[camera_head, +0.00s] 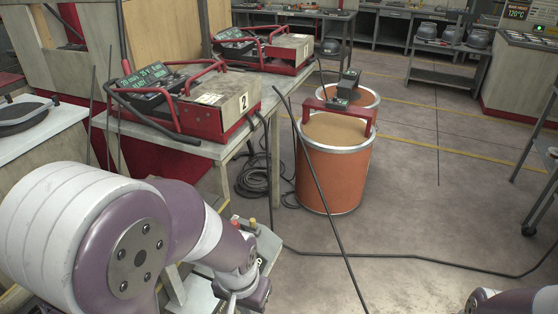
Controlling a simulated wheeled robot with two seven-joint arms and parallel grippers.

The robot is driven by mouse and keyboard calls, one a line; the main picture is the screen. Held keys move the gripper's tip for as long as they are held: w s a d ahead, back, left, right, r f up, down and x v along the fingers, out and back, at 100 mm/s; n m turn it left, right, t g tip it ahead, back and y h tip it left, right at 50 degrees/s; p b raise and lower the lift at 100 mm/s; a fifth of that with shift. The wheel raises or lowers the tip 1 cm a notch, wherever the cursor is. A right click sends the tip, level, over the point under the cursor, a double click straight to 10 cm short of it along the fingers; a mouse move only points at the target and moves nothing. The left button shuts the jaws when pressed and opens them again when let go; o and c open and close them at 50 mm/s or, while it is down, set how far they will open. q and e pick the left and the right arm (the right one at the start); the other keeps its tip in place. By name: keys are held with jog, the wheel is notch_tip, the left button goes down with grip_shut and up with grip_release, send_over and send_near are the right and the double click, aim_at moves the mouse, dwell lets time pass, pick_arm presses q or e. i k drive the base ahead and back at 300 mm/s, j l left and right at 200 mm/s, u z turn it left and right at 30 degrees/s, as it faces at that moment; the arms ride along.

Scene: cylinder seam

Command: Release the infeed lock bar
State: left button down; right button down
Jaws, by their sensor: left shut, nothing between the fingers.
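My left arm comes in from the left and covers the lower left of the head view. My left gripper (240,298) is at its end near the bottom edge, shut and empty; its fingertips are hard to make out. Just behind it stands a grey machine part (266,246) with a red and a yellow knob on top, mostly hidden by my arm. I cannot make out a lock bar on it. Only a white and purple piece of my right arm shows in the bottom right corner; its gripper is out of view.
A workbench (205,148) holds two red-framed units, the nearer (225,105) marked 2. An orange drum (334,170) with a red bracket stands beside it, another behind. Black cables (430,258) cross the floor. A wheeled cart edge is at right. Open floor lies centre right.

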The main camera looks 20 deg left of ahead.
aim_at(252, 226)
jog(key=i, duration=2.65)
jog(key=u, duration=4)
